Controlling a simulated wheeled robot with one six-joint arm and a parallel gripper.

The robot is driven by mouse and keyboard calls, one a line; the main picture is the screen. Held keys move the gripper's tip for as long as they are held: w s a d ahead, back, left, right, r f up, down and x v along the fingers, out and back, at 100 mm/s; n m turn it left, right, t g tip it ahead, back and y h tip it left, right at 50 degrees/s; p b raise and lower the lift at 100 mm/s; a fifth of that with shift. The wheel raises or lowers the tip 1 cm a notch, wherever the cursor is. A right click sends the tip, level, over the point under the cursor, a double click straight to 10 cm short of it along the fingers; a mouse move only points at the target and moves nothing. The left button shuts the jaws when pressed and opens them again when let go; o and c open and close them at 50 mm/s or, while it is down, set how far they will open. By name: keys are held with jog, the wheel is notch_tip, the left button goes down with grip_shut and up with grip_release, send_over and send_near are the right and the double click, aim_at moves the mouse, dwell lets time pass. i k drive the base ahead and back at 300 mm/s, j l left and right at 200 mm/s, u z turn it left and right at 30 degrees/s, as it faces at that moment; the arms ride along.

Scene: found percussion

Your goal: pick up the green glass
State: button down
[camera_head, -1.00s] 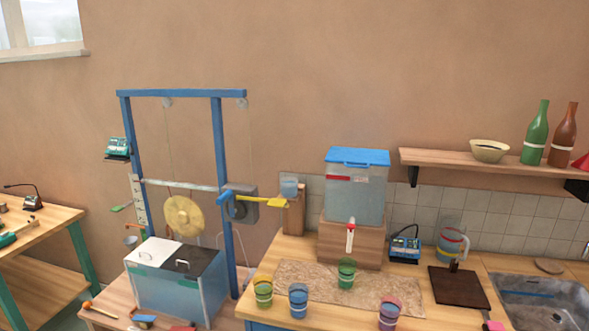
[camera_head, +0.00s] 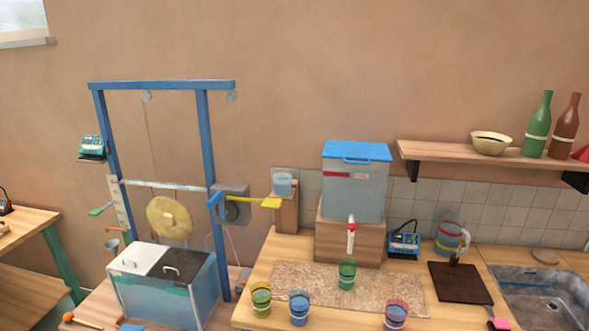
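The green glass (camera_head: 347,273) stands upright on the speckled mat (camera_head: 290,272), below the red and white tap (camera_head: 351,236) of the water tank. A yellow-green glass (camera_head: 261,298) and a blue glass (camera_head: 299,306) stand to its left and nearer me. A pinkish-purple glass (camera_head: 396,314) stands to its right and nearer me. My gripper is in no part of the view.
The water tank (camera_head: 354,185) with a blue lid sits on a wooden block (camera_head: 345,243) behind the glass. A dark board (camera_head: 460,284), a striped jug (camera_head: 449,240) and a sink (camera_head: 548,295) are at right. A blue frame (camera_head: 203,150) with a gong stands left.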

aim_at(347, 266)
jog(key=i+l, duration=0.6)
jog(key=i, duration=0.15)
jog(key=i+l, duration=0.1)
jog(key=i, duration=0.2)
